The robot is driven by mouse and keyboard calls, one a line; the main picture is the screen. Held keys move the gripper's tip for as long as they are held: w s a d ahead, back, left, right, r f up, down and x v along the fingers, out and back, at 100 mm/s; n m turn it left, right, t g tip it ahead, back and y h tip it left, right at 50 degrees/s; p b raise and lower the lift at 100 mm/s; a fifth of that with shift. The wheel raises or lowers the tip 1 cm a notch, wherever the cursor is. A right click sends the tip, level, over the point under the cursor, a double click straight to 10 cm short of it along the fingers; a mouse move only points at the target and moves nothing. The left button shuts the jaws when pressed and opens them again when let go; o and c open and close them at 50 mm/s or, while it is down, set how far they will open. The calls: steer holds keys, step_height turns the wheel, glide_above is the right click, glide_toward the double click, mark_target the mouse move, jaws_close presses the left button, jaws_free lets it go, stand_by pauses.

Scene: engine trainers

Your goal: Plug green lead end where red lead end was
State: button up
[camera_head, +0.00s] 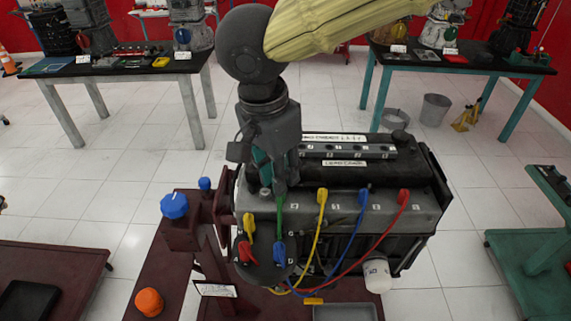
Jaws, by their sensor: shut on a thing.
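The green lead (280,215) rises from the round dark disc (262,273) at the engine's front left to my gripper (276,183). My gripper points down over the left end of the grey engine top (340,208) and is shut on the upper green end, which the fingers mostly hide. I cannot tell whether that end is seated in a socket. The red lead's upper end (403,197) stands at the right of the engine top. A red end (245,250) also sits on the disc.
Yellow (322,196) and blue (363,198) lead ends stand upright between the green and red ones. Their cables hang across the engine front. A blue knob (174,206) and an orange knob (149,302) are at left. A grey tray (343,313) lies in front.

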steer(key=shift+f, duration=0.1)
steer(key=shift+f, duration=2.4)
steer(key=shift+r+p, duration=0.1)
steer(key=shift+p, duration=0.55)
steer(key=shift+f, duration=0.35)
steer(key=shift+f+b, duration=0.5)
steer(key=shift+f, duration=2)
steer(key=shift+p, duration=0.75)
steer(key=shift+f+p, duration=0.75)
steer(key=shift+p, duration=0.4)
